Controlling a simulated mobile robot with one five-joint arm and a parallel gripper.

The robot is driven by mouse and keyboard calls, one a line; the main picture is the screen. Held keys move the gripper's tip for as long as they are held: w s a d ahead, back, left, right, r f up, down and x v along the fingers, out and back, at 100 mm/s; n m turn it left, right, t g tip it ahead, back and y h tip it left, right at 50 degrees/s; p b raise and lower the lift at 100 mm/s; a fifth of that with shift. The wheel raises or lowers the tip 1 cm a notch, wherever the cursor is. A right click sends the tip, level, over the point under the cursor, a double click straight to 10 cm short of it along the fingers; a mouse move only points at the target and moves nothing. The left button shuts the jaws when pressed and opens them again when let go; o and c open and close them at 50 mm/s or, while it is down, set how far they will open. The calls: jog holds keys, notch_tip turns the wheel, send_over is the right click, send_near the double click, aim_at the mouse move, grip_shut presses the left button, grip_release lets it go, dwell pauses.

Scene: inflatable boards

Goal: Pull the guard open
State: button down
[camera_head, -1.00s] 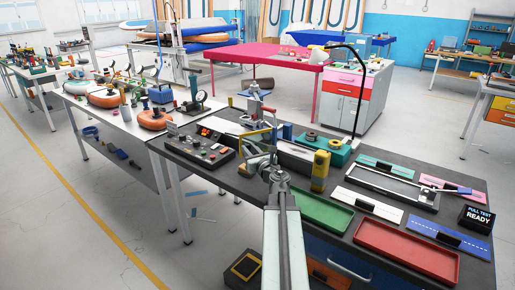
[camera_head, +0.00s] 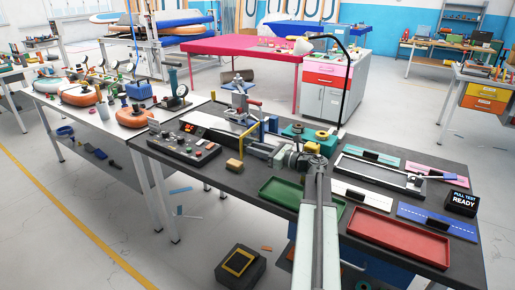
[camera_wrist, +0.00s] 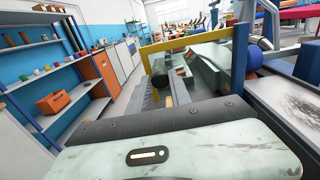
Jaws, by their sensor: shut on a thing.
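The guard (camera_head: 250,135) shows a yellow bar frame on the machine at the bench's back left edge. In the wrist view, the guard's yellow frame (camera_wrist: 190,42) stands ahead with a clear panel below it. My gripper (camera_head: 272,150) reaches left from my wrist to the near side of the machine, close beside the guard. It is shut on part of the guard.
A control box (camera_head: 183,145) with red digits stands left of the machine. A black lamp (camera_head: 345,80) rises behind. A dark box (camera_head: 240,266) sits on the floor in front.

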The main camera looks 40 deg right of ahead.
jog(key=shift+w+d+r, duration=0.1)
jog(key=shift+w+d, duration=0.05)
jog(key=shift+w, duration=0.05)
jog(key=c, duration=1.2)
grip_release()
jog(key=shift+c, duration=0.2)
jog(key=shift+o, duration=0.3)
jog(key=shift+w, duration=0.1)
